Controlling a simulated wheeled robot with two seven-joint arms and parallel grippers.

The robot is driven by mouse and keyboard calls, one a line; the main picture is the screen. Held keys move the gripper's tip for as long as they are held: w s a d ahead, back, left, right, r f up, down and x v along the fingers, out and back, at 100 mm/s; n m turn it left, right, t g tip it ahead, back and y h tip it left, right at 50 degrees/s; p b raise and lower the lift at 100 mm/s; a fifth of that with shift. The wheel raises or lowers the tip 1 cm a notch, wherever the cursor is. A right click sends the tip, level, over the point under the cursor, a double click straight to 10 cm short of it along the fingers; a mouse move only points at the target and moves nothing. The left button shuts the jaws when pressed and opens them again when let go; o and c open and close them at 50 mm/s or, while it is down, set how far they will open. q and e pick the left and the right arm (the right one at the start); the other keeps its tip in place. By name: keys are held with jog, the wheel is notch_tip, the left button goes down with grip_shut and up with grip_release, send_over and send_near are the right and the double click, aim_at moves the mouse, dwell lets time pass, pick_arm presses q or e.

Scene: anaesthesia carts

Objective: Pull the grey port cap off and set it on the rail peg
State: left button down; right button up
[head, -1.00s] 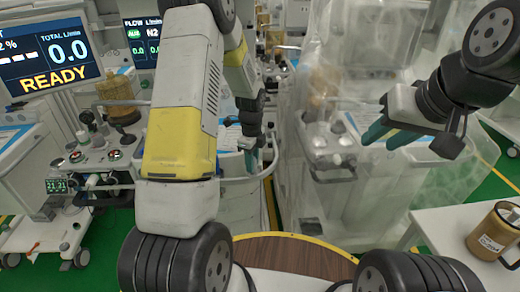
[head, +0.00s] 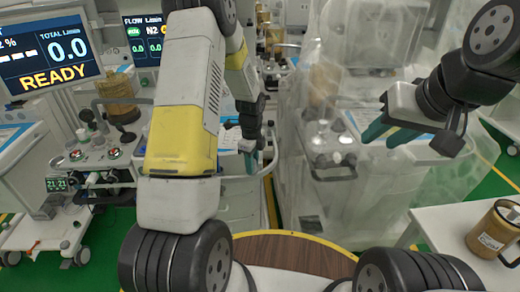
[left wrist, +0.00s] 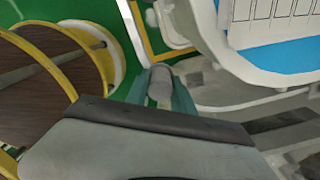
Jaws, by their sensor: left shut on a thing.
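The grey port cap (left wrist: 161,79) shows in the left wrist view as a short rounded grey piece between the two teal fingers. My left gripper (left wrist: 161,92) is shut on it. In the head view my left gripper (head: 251,158) hangs beside the cart in the middle, and the cap is too small to make out there. A pale curved rail (left wrist: 230,103) runs close to the right of the fingers in the left wrist view. I cannot make out the rail peg or the port. My right gripper (head: 390,134) has its teal fingers apart and holds nothing visible.
A cart with a READY screen (head: 45,50) stands at the left. A plastic-draped cart (head: 385,190) stands at the centre right, behind my right gripper. A white table (head: 445,225) with a brown canister (head: 494,232) is at the lower right. Green floor shows between them.

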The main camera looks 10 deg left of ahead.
pick_arm(q)
jog(key=c, duration=1)
grip_release()
jog(key=shift+r, duration=3.85)
